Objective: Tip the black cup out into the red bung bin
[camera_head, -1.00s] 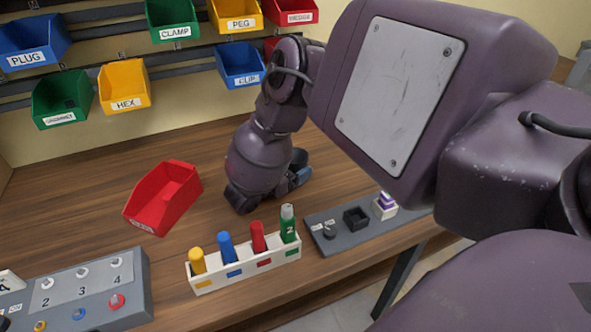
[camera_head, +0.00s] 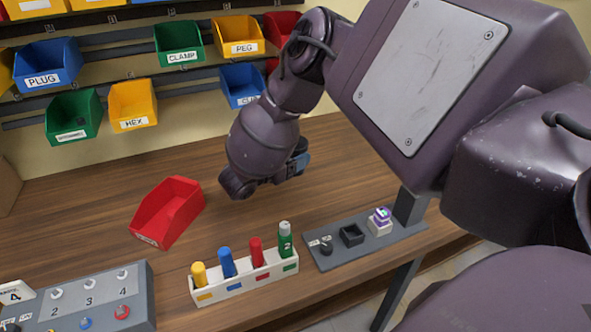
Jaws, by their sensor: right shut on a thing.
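The red bin (camera_head: 160,222) sits on the wooden table, left of my right gripper, with its open top showing; its label is too small to read. My right gripper (camera_head: 268,181) is above the table, right of and behind the bin. The wrist hides most of its jaws. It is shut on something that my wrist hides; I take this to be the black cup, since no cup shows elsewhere. The cup's tilt and contents cannot be seen. My left gripper is not in view.
A white rack (camera_head: 245,284) with several coloured pegs stands at the front. A grey panel (camera_head: 340,252) lies to its right, and a switch box (camera_head: 75,300) at front left. Labelled bins hang on the back wall. The table behind the red bin is clear.

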